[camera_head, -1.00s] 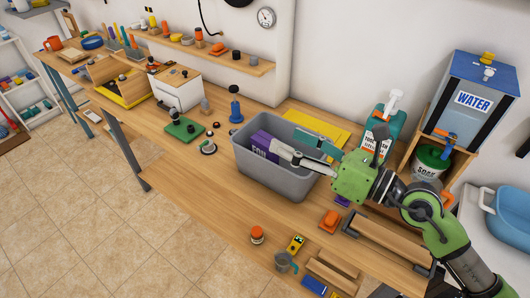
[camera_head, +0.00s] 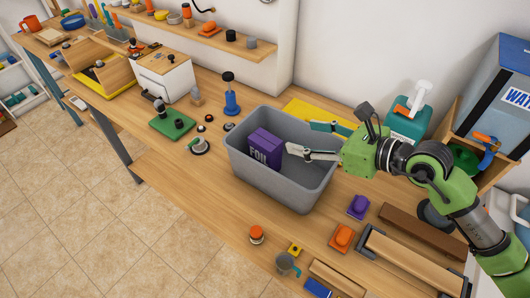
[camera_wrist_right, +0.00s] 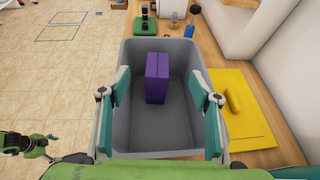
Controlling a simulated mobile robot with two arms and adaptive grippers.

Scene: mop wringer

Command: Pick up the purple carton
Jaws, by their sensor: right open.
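The purple carton (camera_head: 265,149), lettered "FOIL", stands upright inside a grey bin (camera_head: 237,166), near the bin's left wall. In the right wrist view the carton (camera_wrist_right: 157,77) lies ahead between the two fingers, with clear space on both sides. My right gripper (camera_head: 300,138) is open and empty. It reaches over the bin from the right, and its fingertips are to the right of the carton, apart from it as far as I can tell. My left gripper does not show in the head view.
A yellow tray (camera_wrist_right: 240,125) lies beside the bin toward the wall. A teal jug (camera_head: 409,126) stands behind my right arm. An orange block (camera_head: 342,237) and a purple block (camera_head: 358,206) sit in front. A blue-based post (camera_head: 231,105) stands left of the bin.

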